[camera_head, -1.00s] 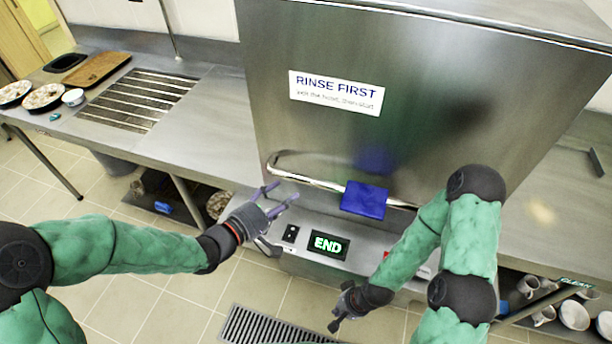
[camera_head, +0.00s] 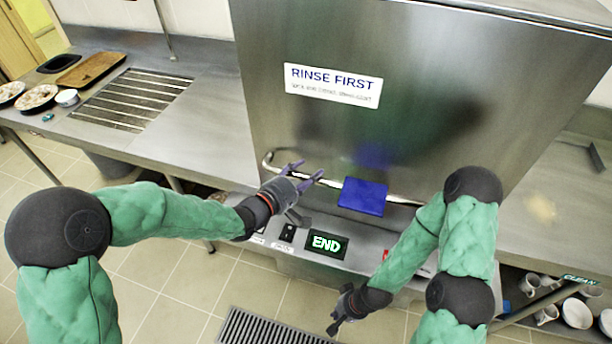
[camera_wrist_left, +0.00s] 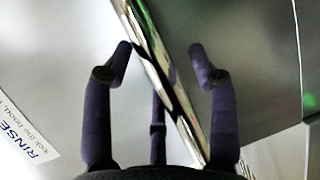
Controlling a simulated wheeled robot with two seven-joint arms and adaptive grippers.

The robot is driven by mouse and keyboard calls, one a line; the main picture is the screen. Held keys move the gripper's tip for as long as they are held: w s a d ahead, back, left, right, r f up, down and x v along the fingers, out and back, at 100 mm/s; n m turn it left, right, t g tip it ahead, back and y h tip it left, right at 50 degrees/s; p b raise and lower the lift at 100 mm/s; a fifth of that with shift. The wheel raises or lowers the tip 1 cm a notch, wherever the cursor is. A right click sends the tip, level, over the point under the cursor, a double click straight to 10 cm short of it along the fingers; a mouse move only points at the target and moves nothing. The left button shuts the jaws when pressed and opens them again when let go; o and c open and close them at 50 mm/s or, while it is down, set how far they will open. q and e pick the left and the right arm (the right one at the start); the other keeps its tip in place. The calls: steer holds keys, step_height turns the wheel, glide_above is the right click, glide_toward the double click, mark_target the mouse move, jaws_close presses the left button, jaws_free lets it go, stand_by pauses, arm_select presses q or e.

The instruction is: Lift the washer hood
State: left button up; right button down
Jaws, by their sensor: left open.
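The washer hood (camera_head: 430,90) is a large steel box with a "RINSE FIRST" label, and it sits down over the washer base. Its bar handle (camera_head: 330,184) runs along the lower front, with a blue block (camera_head: 362,197) on it. My left gripper (camera_head: 305,172) is open at the left part of the handle. In the left wrist view the bar (camera_wrist_left: 168,75) passes between the spread fingers of the left gripper (camera_wrist_left: 160,65), which are not closed on it. My right gripper (camera_head: 340,322) hangs low in front of the base, away from the handle; its finger opening is unclear.
A lit "END" panel (camera_head: 326,244) sits below the handle. A steel counter (camera_head: 215,115) with a slatted drain and dirty dishes is at left. Another counter (camera_head: 540,190) is at right, with mugs and bowls below. A floor grate (camera_head: 265,328) lies in front.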

arm_select(q)
jaws_close()
steer(key=shift+r, duration=0.1)
step_height(320, 180, up, 42)
steer(key=p, duration=3.4)
steer(key=shift+r, duration=0.2)
steer(key=shift+w+r, duration=0.1)
